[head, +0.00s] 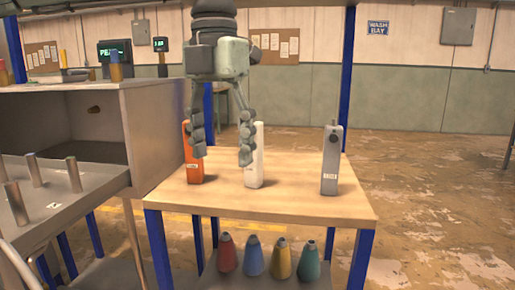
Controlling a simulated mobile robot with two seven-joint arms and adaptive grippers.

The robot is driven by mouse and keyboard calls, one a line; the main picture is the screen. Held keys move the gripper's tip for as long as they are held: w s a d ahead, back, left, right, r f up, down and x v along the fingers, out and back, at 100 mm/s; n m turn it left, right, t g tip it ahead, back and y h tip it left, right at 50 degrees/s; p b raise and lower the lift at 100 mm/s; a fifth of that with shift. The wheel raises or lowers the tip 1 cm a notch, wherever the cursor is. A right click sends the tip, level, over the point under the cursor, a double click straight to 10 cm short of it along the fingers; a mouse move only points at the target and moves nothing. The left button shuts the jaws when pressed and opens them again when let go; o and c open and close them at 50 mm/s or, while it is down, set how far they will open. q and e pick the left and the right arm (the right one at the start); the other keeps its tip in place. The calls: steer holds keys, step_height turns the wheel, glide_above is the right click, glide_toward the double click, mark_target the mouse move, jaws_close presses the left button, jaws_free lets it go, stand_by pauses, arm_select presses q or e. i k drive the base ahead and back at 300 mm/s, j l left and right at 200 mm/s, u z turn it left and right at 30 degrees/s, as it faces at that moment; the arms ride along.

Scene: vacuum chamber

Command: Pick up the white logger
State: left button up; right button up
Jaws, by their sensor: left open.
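The white logger (256,160) stands upright on the wooden table (300,205), between an orange logger (195,172) on the left and a grey logger (331,162) on the right. My left gripper (222,157) comes down from above with its fingers spread and nothing between them. Its right finger overlaps the left edge of the white logger in the picture, and its left finger overlaps the orange one. I cannot tell whether either finger touches. My right gripper is not in view.
Several coloured cones, one of them red (227,254), stand on a shelf below the tabletop. A grey cabinet (155,125) and a metal tray with pegs (70,195) are at the left. Blue posts (347,70) stand behind the table. Tabletop between the white and grey loggers is clear.

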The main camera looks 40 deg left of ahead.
mark_target(253, 173)
steer(key=i+j, duration=0.75)
steer(key=i, duration=0.15)
